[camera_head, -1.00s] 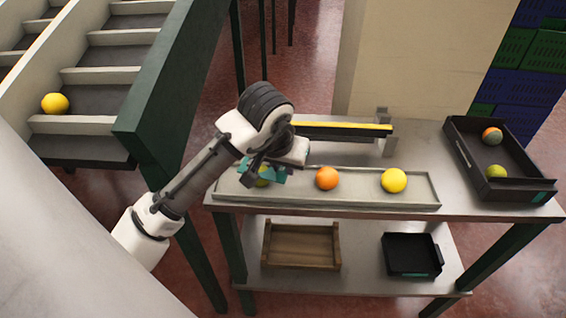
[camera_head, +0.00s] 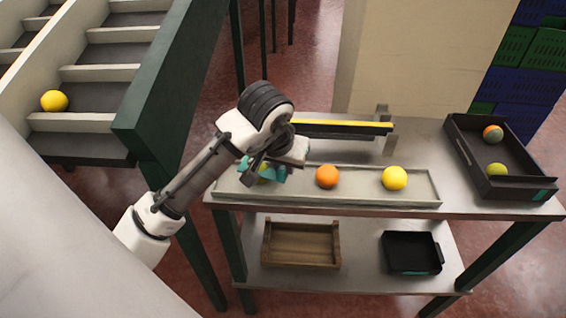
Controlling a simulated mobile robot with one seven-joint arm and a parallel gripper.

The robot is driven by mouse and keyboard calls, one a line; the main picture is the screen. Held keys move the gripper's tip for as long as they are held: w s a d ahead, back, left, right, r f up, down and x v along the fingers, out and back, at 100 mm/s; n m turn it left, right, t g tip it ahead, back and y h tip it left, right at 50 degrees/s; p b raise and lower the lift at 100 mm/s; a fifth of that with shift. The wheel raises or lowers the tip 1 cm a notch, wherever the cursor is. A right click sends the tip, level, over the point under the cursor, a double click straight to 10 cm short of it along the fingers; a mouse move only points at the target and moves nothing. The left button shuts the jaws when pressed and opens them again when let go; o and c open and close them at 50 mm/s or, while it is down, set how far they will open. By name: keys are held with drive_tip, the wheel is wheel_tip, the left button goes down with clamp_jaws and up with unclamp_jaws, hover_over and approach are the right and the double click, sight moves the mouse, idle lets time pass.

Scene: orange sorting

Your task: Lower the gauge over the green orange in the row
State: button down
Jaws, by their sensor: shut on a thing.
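The long shallow tray (camera_head: 400,203) on the table holds a row of fruit. An orange-coloured orange (camera_head: 327,176) lies in its middle and a yellow one (camera_head: 395,178) to the right. The green orange (camera_head: 263,176) is at the left end, mostly hidden behind my gripper and the gauge. My gripper (camera_head: 266,166) is over that left end, shut on the teal gauge (camera_head: 250,171). The gauge is low, at the green orange; I cannot tell whether it is fully around it or touching the tray.
A dark crate (camera_head: 522,190) at the table's right holds a green orange (camera_head: 497,171) and an orange one with a grey-green patch (camera_head: 493,133). A bar with a yellow strip (camera_head: 345,126) stands behind the row. A wooden tray (camera_head: 302,262) and black bin (camera_head: 411,270) sit on the lower shelf.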

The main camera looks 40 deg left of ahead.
drive_tip(key=shift+f+b, duration=1.65)
drive_tip(key=shift+f, duration=0.45)
drive_tip(key=shift+r, duration=0.1)
idle(0.8)
drive_tip(key=shift+r+p, duration=3.4)
drive_tip(key=shift+r, duration=0.6)
